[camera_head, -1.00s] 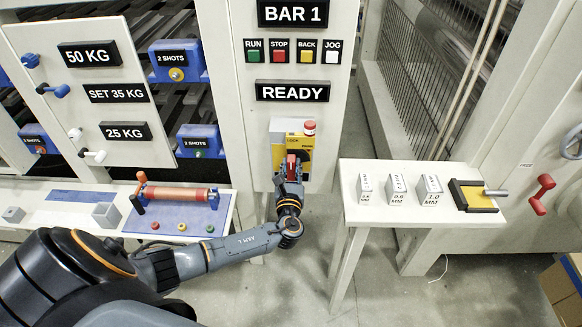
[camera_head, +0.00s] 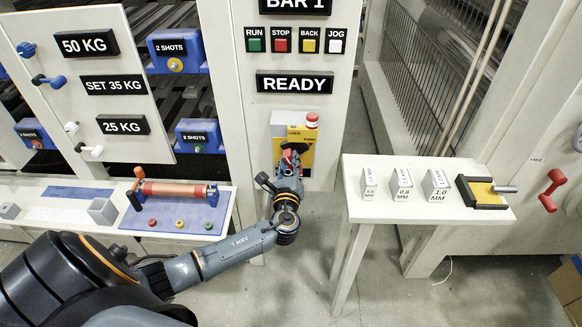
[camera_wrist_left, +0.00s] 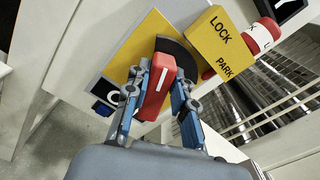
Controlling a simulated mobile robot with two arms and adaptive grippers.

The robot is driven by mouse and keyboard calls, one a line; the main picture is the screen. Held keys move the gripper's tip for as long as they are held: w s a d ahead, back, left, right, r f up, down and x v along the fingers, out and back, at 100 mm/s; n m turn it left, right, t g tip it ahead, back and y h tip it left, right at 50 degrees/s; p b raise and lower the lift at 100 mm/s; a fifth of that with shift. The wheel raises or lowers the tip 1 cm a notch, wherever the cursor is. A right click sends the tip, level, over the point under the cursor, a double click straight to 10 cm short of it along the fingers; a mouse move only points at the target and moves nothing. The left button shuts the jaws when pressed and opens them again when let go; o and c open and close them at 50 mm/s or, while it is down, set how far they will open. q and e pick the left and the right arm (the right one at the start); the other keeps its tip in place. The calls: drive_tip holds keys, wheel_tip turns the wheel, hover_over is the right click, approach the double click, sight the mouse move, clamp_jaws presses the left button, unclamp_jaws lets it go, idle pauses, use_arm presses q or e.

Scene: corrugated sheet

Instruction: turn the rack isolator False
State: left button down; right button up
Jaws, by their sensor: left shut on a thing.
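The rack isolator is a yellow plate (camera_head: 306,160) on the panel below the READY sign, with a red handle (camera_wrist_left: 160,86). In the left wrist view the red handle, with a white line on it, stands between the blue fingers of my left gripper (camera_wrist_left: 160,95). My left gripper (camera_head: 291,160) is shut on the handle and hides much of it in the head view. A black curved piece lies behind the handle. A yellow block marked LOCK and PARK (camera_wrist_left: 219,45) sits beside it, near a red and white cylinder (camera_wrist_left: 262,37). My right gripper is not in view.
A white table (camera_head: 355,205) with several metal blocks stands right of the isolator. A bench with a blue mat (camera_head: 190,213) and a reddish roller (camera_head: 178,189) is at left. Run, stop, back and jog buttons (camera_head: 296,44) are above. Floor shows between the tables.

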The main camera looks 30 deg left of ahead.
use_arm(q)
drive_tip(key=shift+s+a+f+n+b, duration=0.15)
drive_tip(key=shift+f+n+b, duration=0.2)
drive_tip(key=shift+n+b, duration=1.55)
drive_tip(key=shift+s+a+f+n+b, duration=0.1)
drive_tip(key=shift+a+f+n+b, duration=0.15)
drive_tip(key=shift+n+b, duration=1.6)
drive_tip(key=shift+s+a+f+n+b, duration=0.1)
drive_tip(key=shift+f+n+b, duration=0.3)
drive_tip(key=shift+n+b, duration=1.5)
drive_tip(key=shift+n+p, duration=0.45)
drive_tip(key=shift+n, duration=0.1)
drive_tip(key=c, duration=1.1)
unclamp_jaws()
drive_tip(key=v, duration=1.2)
